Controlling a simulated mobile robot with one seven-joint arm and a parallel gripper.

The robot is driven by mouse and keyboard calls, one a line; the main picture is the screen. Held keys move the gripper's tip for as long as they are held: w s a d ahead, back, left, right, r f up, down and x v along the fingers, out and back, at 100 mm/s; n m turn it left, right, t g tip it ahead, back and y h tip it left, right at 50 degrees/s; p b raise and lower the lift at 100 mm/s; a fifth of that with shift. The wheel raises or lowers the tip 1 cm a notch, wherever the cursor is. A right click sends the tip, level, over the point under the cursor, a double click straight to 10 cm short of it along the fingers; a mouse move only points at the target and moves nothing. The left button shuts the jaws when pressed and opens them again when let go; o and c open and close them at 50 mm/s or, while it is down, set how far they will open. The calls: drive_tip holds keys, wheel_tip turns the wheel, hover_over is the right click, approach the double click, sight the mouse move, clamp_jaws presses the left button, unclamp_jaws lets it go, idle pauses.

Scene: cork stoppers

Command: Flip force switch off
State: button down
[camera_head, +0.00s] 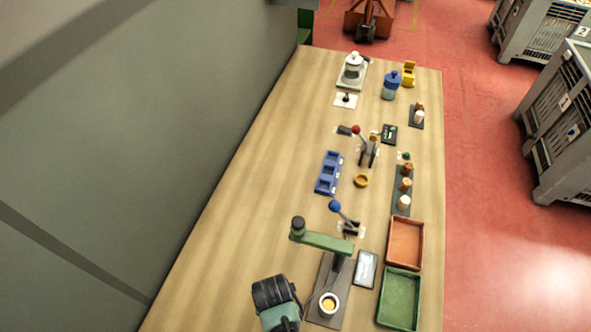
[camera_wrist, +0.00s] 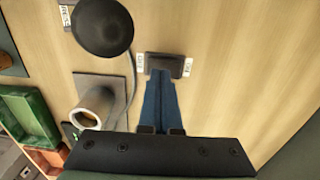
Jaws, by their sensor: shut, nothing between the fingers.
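The dark switch (camera_wrist: 166,64) sits on the wood table in the wrist view, between two small white labels; the text on them is too small to read surely. Which way the switch is tipped I cannot tell. My gripper (camera_wrist: 162,76) is shut and empty, its blue fingers side by side with their tips at the near edge of the switch. Whether they touch it I cannot tell. In the head view my dark wrist (camera_head: 275,292) is at the bottom, and the switch is not seen there.
A press with a green arm (camera_head: 325,241) and black knob (camera_wrist: 102,26) stands close by, with a cup (camera_wrist: 97,104) on its plate. A green tray (camera_head: 400,298) and an orange tray (camera_head: 406,243) lie to the right. A blue-knobbed lever (camera_head: 343,217) is further back. Bare table lies left.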

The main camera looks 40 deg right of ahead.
drive_tip(key=s+d+r, duration=0.2)
drive_tip(key=s+r, duration=0.1)
drive_tip(key=r, duration=0.9)
drive_tip(key=shift+s, duration=0.4)
drive_tip(key=shift+d, duration=0.1)
